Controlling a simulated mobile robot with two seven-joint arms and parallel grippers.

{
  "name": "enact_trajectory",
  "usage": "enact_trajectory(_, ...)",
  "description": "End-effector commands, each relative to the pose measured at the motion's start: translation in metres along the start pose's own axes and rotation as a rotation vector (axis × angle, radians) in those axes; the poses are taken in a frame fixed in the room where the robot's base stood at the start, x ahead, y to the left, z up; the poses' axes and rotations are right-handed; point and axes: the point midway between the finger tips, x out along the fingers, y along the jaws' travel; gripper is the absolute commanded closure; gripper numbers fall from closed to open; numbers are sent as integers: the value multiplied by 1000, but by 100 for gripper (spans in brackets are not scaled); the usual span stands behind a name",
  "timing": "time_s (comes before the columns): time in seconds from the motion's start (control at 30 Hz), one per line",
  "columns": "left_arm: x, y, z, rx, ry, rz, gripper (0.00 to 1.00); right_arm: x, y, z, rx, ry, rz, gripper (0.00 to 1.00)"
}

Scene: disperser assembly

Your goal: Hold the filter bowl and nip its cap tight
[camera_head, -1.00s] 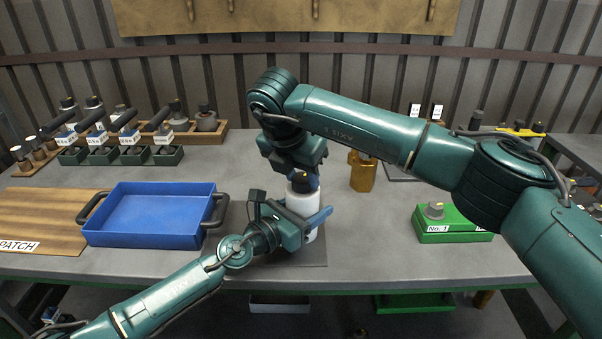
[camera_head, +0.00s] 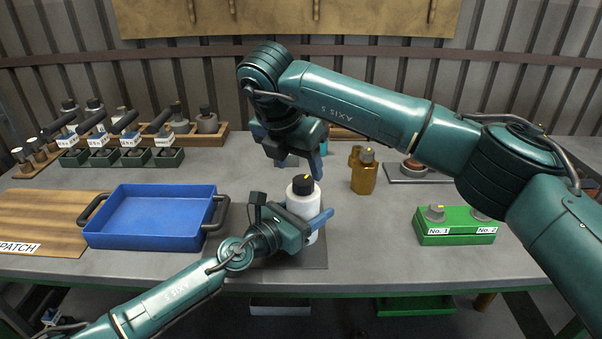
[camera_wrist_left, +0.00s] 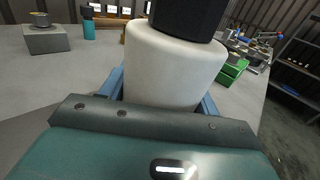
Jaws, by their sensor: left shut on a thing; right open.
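The filter bowl (camera_head: 303,203) is a white cylinder standing upright on a dark mat near the table's front edge. Its black cap (camera_head: 303,184), with a small yellow mark, sits on top. My left gripper (camera_head: 312,221) is shut around the bowl's side. In the left wrist view the white bowl (camera_wrist_left: 172,65) stands between the blue fingers, and the black cap (camera_wrist_left: 188,14) is cut off by the top edge. My right gripper (camera_head: 300,168) is open and empty, above and behind the cap, apart from it.
A blue tray (camera_head: 98,238) lies left of the bowl on the table. An amber bottle (camera_head: 364,176) stands right behind it. A green block (camera_head: 455,238) labelled No. 1 and No. 2 is at the right. Small racks (camera_head: 120,157) stand back left. Bare table lies between bowl and green block.

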Motion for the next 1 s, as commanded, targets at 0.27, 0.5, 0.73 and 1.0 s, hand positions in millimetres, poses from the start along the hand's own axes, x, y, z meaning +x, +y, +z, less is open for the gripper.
enact_trajectory(0.27, 0, 0, 0, 0, 0, 0, 77, -58, 0, 0, 0, -2, 2, 40)
enact_trajectory(0.5, 0, 0, 0, -1, 0, 0, 77, -76, 0, 0, 0, 0, 0, 40)
enact_trajectory(0.73, 0, 0, 0, -1, 0, 0, 77, -78, 0, 0, 0, 1, 0, 40)
enact_trajectory(1.0, 0, 0, 0, -1, 0, 0, 28, -77, 0, 0, 0, 1, 0, 40)
